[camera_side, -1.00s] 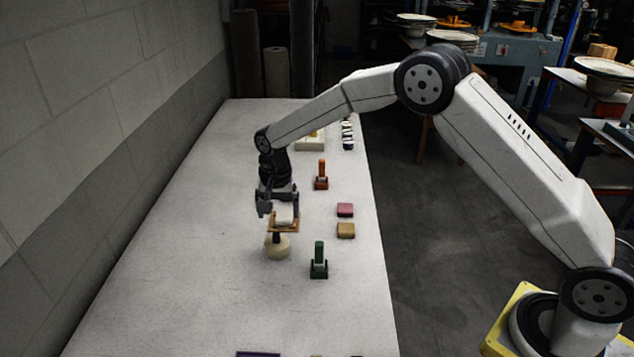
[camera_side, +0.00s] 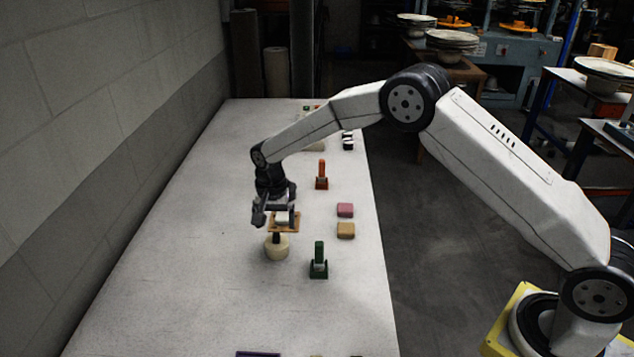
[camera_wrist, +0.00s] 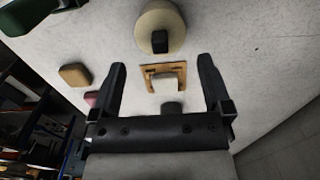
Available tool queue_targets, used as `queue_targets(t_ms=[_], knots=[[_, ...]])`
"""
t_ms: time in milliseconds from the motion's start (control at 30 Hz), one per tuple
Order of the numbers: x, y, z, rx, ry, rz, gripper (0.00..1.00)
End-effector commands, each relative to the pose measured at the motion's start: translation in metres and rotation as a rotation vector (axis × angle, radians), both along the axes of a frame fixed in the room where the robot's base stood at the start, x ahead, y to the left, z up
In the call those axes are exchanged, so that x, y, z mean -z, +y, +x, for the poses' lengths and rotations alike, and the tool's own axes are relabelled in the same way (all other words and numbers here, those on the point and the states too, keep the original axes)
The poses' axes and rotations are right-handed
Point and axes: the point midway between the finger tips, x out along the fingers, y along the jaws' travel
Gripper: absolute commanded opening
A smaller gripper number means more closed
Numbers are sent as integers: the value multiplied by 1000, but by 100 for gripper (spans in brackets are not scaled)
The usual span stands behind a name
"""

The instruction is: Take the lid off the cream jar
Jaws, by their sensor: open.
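The cream jar (camera_side: 276,250) stands upright on the table in the side view, a round pale body with a dark knob (camera_side: 277,237) on top. In the wrist view the jar (camera_wrist: 160,15) is at the top, beyond my fingertips, with its lid's black knob (camera_wrist: 160,42) facing the camera. My gripper (camera_wrist: 161,62) is open, with nothing touching its fingers. In the side view my gripper (camera_side: 268,216) hangs just behind the jar, over a wooden base with a white block. The seam between lid and jar is too small to tell.
The wooden base (camera_wrist: 178,83) with its white block (camera_wrist: 163,80) shows between my fingers. A green stand (camera_side: 319,262), a tan block (camera_side: 346,231), a pink block (camera_side: 345,210) and an orange stand (camera_side: 321,178) are to the right. The table's left side is clear.

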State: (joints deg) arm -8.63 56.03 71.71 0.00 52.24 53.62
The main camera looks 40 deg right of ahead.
Motion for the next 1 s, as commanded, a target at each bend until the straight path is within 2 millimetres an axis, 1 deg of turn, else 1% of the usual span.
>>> queue_targets(t_ms=[167,400,500,1000], knots=[[14,0,0,0,3,0,100],[41,0,0,-1,1,1,100],[48,0,0,-1,0,1,100],[50,0,1,-1,-1,2,100]])
